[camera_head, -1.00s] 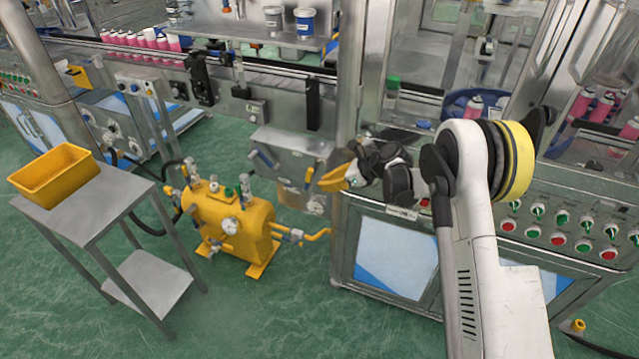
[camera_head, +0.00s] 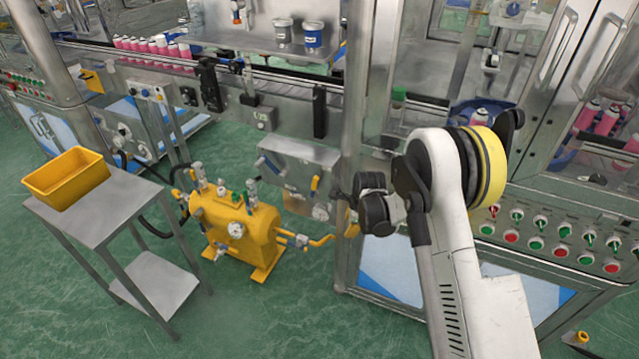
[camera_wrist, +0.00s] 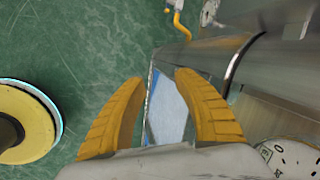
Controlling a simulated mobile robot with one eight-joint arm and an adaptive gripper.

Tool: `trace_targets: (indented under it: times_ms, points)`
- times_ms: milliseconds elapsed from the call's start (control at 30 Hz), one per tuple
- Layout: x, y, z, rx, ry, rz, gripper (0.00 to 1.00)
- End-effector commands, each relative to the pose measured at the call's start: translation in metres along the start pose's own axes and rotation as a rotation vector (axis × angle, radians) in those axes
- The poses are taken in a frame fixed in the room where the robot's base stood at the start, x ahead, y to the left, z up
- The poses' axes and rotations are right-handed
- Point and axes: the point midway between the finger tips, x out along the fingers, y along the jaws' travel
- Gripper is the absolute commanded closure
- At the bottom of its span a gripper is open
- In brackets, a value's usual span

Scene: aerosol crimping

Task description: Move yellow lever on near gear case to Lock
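The near gear case (camera_head: 300,160) is a grey metal box below the conveyor, left of the machine's corner post in the head view. A yellow lever (camera_head: 314,185) sits on its right front, and a blue-handled lever (camera_head: 268,162) on its left. The lettering is too small to read. My gripper is mostly hidden behind my wrist in the head view, right of the gear case and apart from it. In the wrist view my gripper (camera_wrist: 159,77) has its yellow fingers spread, with nothing held between them. The yellow lever cannot be made out in the wrist view.
A yellow tank (camera_head: 238,232) with valves and pipes stands below and left of the gear case. The steel corner post (camera_head: 362,110) is close to my wrist. A button panel (camera_head: 560,235) lies right. A steel cart (camera_head: 105,205) carries a yellow bin (camera_head: 66,178).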

Motion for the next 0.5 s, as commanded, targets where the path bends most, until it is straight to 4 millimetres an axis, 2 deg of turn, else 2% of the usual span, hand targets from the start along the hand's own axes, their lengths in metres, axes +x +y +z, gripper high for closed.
trace_targets:
  times_ms: [33,67,167,267,400,500]
  points:
    - [0.015,0.005,0.005,-0.097,0.112,-0.033,0.63]
    - [0.019,0.005,0.004,-0.155,0.188,-0.061,0.63]
    - [0.022,-0.001,0.011,-0.356,0.431,-0.172,0.63]
    - [0.007,-0.012,0.033,-0.556,0.66,-0.311,0.63]
    - [-0.032,-0.021,0.087,-0.799,0.931,-0.521,0.63]
    - [-0.059,-0.018,0.126,-0.92,1.069,-0.648,0.63]
